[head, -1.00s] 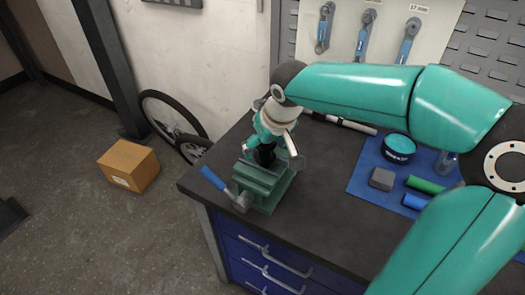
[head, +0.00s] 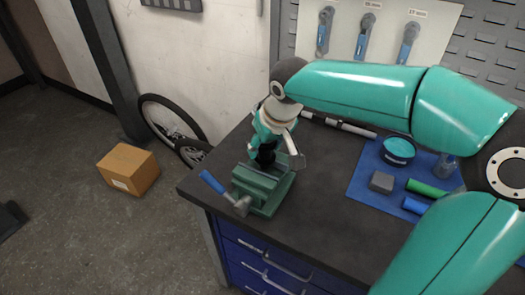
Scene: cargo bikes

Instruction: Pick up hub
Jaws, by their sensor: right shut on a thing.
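My right gripper (head: 265,148) is over the green vise (head: 268,189) at the workbench corner, pointing down. It is shut on a dark part, apparently the hub (head: 265,157), just above the vise jaws. The hub is mostly hidden by the gripper, and I cannot tell whether it still touches the jaws. My left gripper is not in view.
On the dark workbench (head: 330,225), a blue mat (head: 367,182) holds a teal tin (head: 398,149), a grey block (head: 382,181) and green and blue rolls. Wrenches hang behind. A cardboard box (head: 128,169) and wheels (head: 172,120) are on the floor at left.

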